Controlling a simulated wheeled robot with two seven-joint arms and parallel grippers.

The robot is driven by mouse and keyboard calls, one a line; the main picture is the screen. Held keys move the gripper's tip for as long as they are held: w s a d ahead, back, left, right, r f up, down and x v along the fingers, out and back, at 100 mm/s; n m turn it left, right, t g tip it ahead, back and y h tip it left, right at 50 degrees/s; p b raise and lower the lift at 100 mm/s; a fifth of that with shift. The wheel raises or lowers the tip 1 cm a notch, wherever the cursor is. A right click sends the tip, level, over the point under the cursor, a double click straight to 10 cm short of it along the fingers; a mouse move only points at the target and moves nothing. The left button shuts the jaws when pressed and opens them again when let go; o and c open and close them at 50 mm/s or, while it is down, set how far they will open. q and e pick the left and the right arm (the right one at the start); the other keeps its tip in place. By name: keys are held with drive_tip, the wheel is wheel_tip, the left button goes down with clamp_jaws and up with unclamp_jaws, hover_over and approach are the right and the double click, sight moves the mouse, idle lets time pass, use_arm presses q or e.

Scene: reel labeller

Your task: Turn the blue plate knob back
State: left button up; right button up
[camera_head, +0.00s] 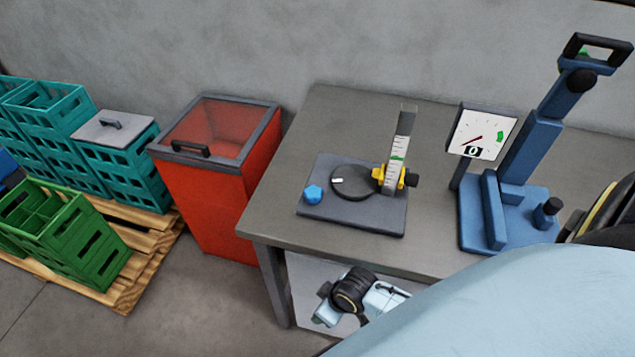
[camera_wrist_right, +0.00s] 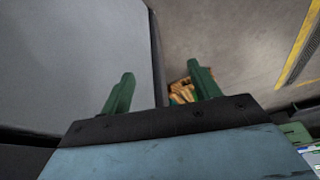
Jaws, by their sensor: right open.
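The blue plate knob (camera_head: 313,193) is a small faceted knob at the left front of a dark grey plate (camera_head: 352,215) on the table. A black disc (camera_head: 350,181) with a white mark sits on the same plate, to the right of the knob. No gripper is at the knob. My right gripper (camera_wrist_right: 161,78) shows in the right wrist view, its two green fingers apart with nothing between them. It is away from the plate, with a grey surface and the floor in its view. My left gripper is not recognisable in either view.
The grey table (camera_head: 270,205) has free room around the plate. An upright scale (camera_head: 401,150) with a yellow clamp (camera_head: 382,177) stands beside the disc. A blue stand (camera_head: 515,215) with a dial gauge (camera_head: 481,133) is right. A red bin (camera_head: 205,205) and crates (camera_head: 75,235) stand left.

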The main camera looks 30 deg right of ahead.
drive_tip(key=w+a+r+n+y, duration=0.1)
drive_tip(key=w+a+r+n, duration=0.15)
drive_tip(key=r, duration=0.55)
drive_tip(key=w+a+r+n+y, duration=0.1)
drive_tip(key=w+a+r+n, duration=0.15)
drive_tip(key=r, duration=0.55)
wheel_tip(320, 180, up, 17)
drive_tip(key=n+g+p, duration=0.1)
drive_tip(key=n, duration=0.2)
hover_over(314, 192)
drive_tip(key=s+d, duration=0.3)
drive_tip(key=d, duration=0.2)
use_arm(q)
drive_tip(key=shift+w+r, duration=0.5)
drive_tip(key=shift+w, duration=0.05)
use_arm(e)
drive_tip(key=shift+y, duration=0.3)
drive_tip(key=x, duration=1.3)
drive_tip(key=shift+w, duration=0.1)
